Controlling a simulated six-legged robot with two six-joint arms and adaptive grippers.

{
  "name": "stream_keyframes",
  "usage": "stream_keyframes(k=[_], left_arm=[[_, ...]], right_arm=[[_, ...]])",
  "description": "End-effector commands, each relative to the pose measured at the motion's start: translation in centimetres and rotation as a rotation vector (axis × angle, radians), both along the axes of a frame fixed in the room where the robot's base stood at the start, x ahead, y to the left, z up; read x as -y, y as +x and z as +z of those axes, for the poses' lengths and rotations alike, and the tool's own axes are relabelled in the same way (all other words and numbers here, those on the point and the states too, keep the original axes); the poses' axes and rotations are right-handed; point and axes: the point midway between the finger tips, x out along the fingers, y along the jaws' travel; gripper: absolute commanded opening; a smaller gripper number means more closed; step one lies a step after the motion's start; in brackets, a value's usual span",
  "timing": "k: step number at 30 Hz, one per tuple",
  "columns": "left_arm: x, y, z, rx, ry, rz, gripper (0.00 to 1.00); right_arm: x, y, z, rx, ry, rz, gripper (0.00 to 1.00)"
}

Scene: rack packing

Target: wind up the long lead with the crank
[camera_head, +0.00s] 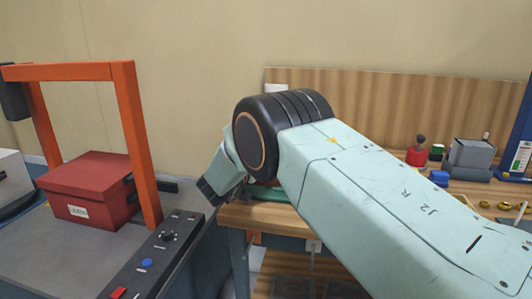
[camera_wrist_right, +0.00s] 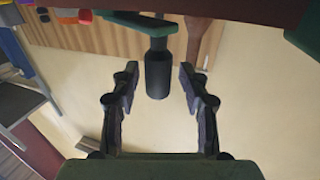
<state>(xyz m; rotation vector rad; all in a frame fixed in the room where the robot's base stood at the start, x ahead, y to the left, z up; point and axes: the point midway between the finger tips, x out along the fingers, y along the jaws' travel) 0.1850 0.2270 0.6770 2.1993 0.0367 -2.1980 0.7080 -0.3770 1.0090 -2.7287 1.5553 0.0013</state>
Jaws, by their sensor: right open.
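In the right wrist view, the crank's black cylindrical handle (camera_wrist_right: 157,78) hangs from a green crank arm (camera_wrist_right: 140,22) at the top. My right gripper (camera_wrist_right: 159,70) is open, with one finger on each side of the handle and a visible gap on both sides. In the head view my own right arm covers the middle, and the gripper and crank handle are hidden behind it. Only a sliver of a green part (camera_head: 270,194) shows under the arm on the wooden bench. I cannot make out the long lead. My left gripper is not in view.
A red lidded box (camera_head: 92,190) sits on the grey surface at left, beside an orange frame (camera_head: 128,95) and a dark control panel (camera_head: 160,250).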

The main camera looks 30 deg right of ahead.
Motion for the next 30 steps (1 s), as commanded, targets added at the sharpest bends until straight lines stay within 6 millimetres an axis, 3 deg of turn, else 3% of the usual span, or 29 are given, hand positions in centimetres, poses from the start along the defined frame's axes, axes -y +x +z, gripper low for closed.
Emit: stream_keyframes(k=[7,21,30], left_arm=[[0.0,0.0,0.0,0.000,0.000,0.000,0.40],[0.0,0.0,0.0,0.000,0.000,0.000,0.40],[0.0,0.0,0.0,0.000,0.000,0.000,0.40]], right_arm=[[-0.9,-0.5,0.0,0.000,0.000,0.001,0.45],[-8.5,-5.1,0.1,0.001,-0.001,0.003,0.45],[-10.1,-6.2,0.0,0.000,0.001,0.000,0.45]])
